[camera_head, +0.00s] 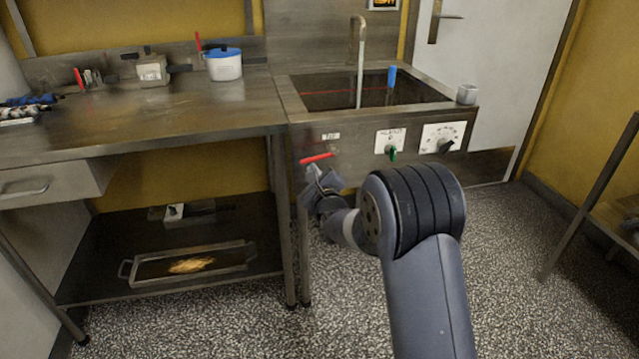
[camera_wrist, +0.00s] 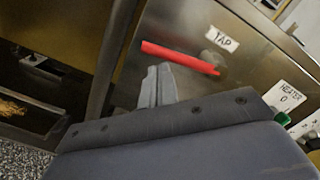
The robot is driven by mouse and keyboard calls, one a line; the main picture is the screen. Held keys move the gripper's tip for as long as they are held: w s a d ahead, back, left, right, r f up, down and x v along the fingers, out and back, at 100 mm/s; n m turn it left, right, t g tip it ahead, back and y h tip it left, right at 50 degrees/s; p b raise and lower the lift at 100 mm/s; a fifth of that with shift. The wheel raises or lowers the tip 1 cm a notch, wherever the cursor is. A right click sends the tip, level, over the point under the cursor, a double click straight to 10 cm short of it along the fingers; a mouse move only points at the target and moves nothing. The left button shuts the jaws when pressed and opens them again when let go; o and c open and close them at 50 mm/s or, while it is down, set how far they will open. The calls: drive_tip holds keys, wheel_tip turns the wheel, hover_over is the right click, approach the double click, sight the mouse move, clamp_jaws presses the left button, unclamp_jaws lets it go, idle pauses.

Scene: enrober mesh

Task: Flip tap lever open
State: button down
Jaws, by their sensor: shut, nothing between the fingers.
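The red tap lever (camera_head: 316,158) is on the steel front panel of the sink unit, below a small TAP label (camera_head: 330,136). It lies nearly level, tilted slightly. In the wrist view the red lever (camera_wrist: 180,57) runs down to the right, with the TAP label (camera_wrist: 221,39) above its right end. My gripper (camera_head: 318,172) is just below the lever in the head view; its fingers are shut and empty. In the wrist view the fingertips (camera_wrist: 158,72) are close below the lever's middle; I cannot tell whether they touch it. A stream falls from the tap spout (camera_head: 358,22) into the basin.
Right of the lever are a heater knob with a green grip (camera_head: 392,154) and a black dial (camera_head: 445,146). A grey cup (camera_head: 466,94) stands on the sink's right corner. A steel table (camera_head: 150,118) with a lower shelf stands to the left.

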drive_tip(key=shift+a+r+b, duration=0.2)
drive_tip(key=shift+r+b, duration=0.25)
drive_tip(key=shift+r, duration=0.25)
